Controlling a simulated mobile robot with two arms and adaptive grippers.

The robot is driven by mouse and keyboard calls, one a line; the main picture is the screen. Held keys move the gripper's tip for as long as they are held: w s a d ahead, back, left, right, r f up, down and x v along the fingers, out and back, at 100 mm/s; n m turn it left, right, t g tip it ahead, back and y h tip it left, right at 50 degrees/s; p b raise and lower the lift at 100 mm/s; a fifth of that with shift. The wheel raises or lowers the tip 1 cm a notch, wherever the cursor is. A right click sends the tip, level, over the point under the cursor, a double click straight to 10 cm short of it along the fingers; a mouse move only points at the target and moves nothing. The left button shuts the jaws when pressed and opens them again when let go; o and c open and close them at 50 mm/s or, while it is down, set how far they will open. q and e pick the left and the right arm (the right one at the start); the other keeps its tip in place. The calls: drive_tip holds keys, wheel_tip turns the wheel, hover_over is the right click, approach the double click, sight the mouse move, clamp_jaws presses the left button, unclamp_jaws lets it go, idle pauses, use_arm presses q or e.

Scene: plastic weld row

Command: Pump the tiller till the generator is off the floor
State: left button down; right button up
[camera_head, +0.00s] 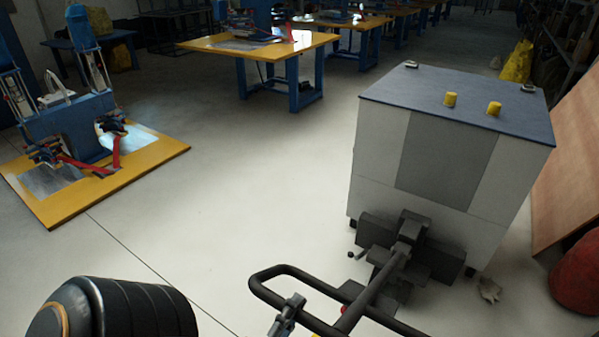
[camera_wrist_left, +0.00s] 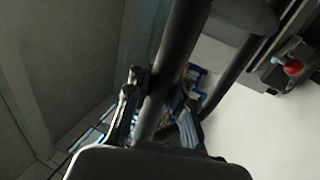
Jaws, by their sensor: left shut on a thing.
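The generator (camera_head: 445,158), a large white and grey cabinet with a dark blue top, stands at the right in the head view. Small dark feet show at its lower corners; I cannot tell whether they touch the floor. A grey pallet truck body (camera_head: 408,245) sits against its near side. The tiller (camera_head: 372,290) slants from it toward me and ends in a black loop handle (camera_head: 262,283). My left gripper (camera_head: 287,318) is shut on the loop handle. In the left wrist view its fingers (camera_wrist_left: 155,108) close around the dark bar. My right gripper is not in view.
A yellow-topped table with blue fixtures (camera_head: 150,150) stands at the left. Another yellow table (camera_head: 225,43) stands at the back. A wooden panel (camera_head: 570,165) and a red rounded object (camera_head: 578,275) flank the generator at the right. The middle floor is clear.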

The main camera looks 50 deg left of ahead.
use_arm(q)
drive_tip(key=shift+r+p, duration=0.3)
drive_tip(key=shift+p, duration=0.05)
drive_tip(key=w+a+r+p, duration=0.3)
drive_tip(key=w+r+p, duration=0.7)
drive_tip(key=w+r, duration=0.25)
drive_tip(key=w+a+r+p, duration=0.4)
drive_tip(key=w+r+p, duration=0.75)
drive_tip(key=w, duration=0.25)
drive_tip(key=d+r+b+x, duration=0.1)
drive_tip(key=b+x, duration=0.9)
drive_tip(key=x, duration=1.6)
drive_tip(key=p+v, duration=0.7)
drive_tip(key=v, duration=0.9)
